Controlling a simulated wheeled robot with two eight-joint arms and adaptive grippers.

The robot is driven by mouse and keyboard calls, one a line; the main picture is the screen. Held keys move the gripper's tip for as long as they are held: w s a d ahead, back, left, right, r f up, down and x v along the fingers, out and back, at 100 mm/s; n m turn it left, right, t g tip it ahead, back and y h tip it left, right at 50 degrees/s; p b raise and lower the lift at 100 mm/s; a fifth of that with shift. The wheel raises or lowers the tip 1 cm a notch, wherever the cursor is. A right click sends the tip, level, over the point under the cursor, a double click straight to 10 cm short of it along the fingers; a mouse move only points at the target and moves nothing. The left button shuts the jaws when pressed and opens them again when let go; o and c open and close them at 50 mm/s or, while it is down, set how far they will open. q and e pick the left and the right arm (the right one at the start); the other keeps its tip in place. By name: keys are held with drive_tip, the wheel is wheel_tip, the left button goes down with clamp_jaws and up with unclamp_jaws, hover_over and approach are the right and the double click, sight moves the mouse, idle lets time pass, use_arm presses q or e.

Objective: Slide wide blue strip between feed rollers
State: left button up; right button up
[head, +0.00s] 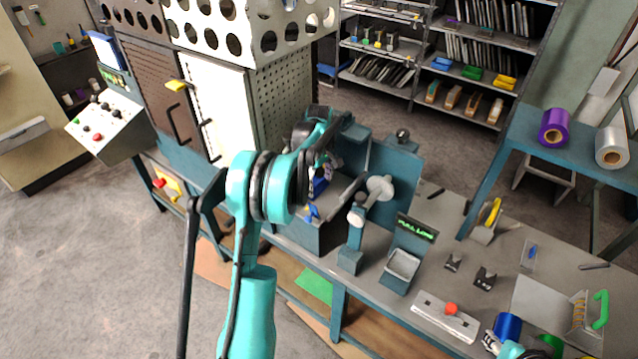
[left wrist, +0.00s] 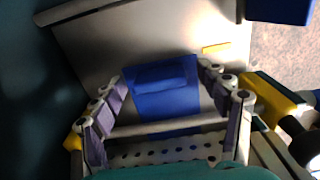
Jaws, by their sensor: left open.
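The wide blue strip (left wrist: 165,92) lies between the two spread fingers of my left gripper (left wrist: 163,72) in the left wrist view. The fingers stand apart on either side of it, with no clear grip on it. In the head view my left gripper (head: 318,186) is down at the roller machine (head: 395,172), partly hidden by my arm. Blue shows beside it. My right gripper (head: 493,343) is partly visible at the bottom edge.
A grey knob (head: 380,187) stands on the machine's near side. A small display (head: 417,227) and metal tray (head: 402,264) are right of it. A perforated cabinet (head: 221,100) rises behind on the left. Purple (head: 553,120) and silver (head: 611,135) rolls sit on the right shelf.

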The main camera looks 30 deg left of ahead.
use_arm(q)
wheel_tip(320, 180, up, 12)
drive_tip(key=shift+f, duration=0.15)
